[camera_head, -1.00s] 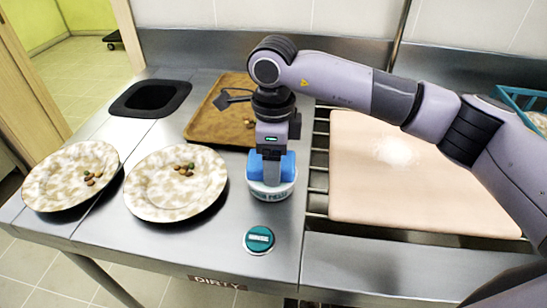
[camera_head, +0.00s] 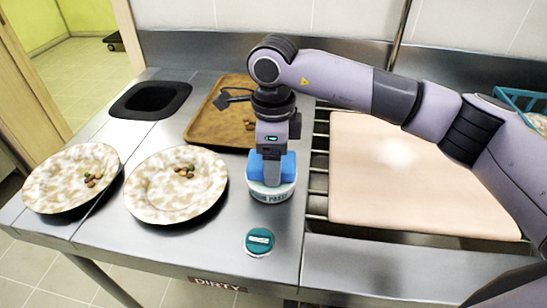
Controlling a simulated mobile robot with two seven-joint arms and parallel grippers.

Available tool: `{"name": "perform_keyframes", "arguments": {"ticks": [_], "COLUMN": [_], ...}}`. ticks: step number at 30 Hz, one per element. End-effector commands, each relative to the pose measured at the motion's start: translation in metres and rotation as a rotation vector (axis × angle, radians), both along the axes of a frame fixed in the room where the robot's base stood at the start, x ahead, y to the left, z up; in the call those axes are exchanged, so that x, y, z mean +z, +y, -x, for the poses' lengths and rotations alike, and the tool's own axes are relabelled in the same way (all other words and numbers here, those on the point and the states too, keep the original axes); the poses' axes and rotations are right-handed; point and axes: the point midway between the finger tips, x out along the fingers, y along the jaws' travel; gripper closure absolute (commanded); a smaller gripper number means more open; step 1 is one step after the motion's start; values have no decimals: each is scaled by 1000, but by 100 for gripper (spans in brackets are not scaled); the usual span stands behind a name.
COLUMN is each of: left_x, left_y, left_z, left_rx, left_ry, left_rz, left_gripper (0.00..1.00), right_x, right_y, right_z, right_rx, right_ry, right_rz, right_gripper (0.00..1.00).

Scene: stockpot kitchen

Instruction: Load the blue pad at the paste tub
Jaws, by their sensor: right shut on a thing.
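The blue pad (camera_head: 288,167) is in my right gripper (camera_head: 270,178), which points straight down and is shut on it. The pad sits at the mouth of the white paste tub (camera_head: 271,194), and its lower part is hidden by the tub's rim. The tub stands on the steel counter. A round teal lid (camera_head: 259,240) lies on the counter in front of the tub. My left gripper is not in view.
Two soiled plates, one at far left (camera_head: 60,190) and one nearer (camera_head: 150,195), hold food scraps. A brown tray (camera_head: 207,122) lies behind the tub. A dark-rimmed opening (camera_head: 124,106) is at back left. A pale board (camera_head: 400,205) covers the right side. A teal rack (camera_head: 510,97) stands beyond.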

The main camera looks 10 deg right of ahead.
Motion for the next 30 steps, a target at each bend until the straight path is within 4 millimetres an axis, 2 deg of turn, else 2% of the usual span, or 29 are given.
{"name": "perform_keyframes", "arguments": {"ticks": [3,21,30], "left_x": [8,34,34], "left_y": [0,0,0], "left_z": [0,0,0], "left_rx": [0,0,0], "left_ry": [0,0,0], "left_rz": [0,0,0], "left_gripper": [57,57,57], "right_x": [14,62,64], "right_y": [0,1,1], "right_z": [0,-1,-1], "right_rx": [0,0,0], "right_ry": [-2,-4,-3], "right_rz": [-2,-2,-2], "right_gripper": [54,54,54]}}
